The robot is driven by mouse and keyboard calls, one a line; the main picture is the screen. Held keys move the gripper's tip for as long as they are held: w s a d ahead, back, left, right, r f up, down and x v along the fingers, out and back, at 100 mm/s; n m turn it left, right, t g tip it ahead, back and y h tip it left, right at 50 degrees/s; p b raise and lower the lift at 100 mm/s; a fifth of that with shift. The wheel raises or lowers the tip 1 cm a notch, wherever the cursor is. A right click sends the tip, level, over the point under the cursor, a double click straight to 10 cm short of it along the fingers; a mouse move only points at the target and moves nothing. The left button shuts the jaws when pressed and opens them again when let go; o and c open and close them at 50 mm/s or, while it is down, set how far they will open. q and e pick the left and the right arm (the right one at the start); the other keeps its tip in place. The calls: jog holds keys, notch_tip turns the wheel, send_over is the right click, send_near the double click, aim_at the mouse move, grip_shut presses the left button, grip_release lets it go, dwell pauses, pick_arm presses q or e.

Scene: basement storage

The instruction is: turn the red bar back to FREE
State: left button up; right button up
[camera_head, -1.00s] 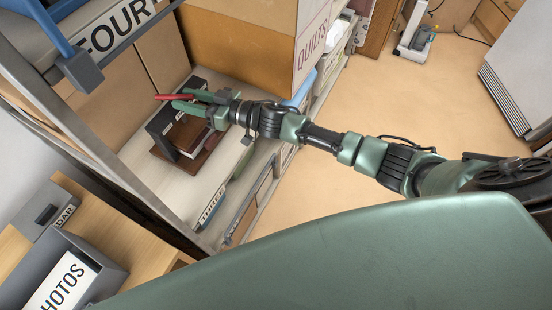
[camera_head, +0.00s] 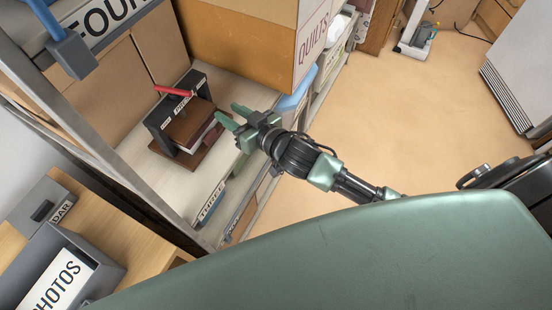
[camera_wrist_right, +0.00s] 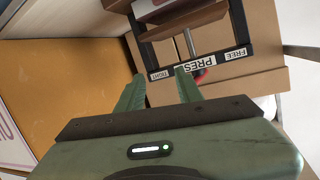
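A dark press frame (camera_head: 160,122) stands on the shelf marked THREE, with brown boards and a book (camera_head: 190,128) in it. The red bar (camera_head: 174,91) lies across its top, pointing left in the head view. In the right wrist view the frame's labels (camera_wrist_right: 198,65) read TIGHT, PRESS and FREE; a bit of the red bar (camera_wrist_right: 200,76) shows by the PRESS label, the rest hidden. My right gripper (camera_head: 231,114) is open and empty, right of the press and apart from the bar. It also shows in the wrist view (camera_wrist_right: 160,76). My left gripper is not in view.
A large QUILTS box (camera_head: 235,45) stands behind the press. The shelf marked FOUR (camera_head: 105,22) is above left, near a blue bar with a block (camera_head: 72,55). A PHOTOS box (camera_head: 60,280) sits at lower left. The floor (camera_head: 400,120) to the right is open.

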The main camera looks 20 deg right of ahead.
jog(key=s+d+f+m+g+h, duration=0.1)
jog(key=s+d+f+g+h, duration=0.4)
jog(key=s+f, duration=0.5)
jog(key=shift+s+d+f, duration=0.35)
jog(key=shift+d+f, duration=0.45)
jog(key=shift+d, duration=0.55)
jog(key=shift+c, duration=0.5)
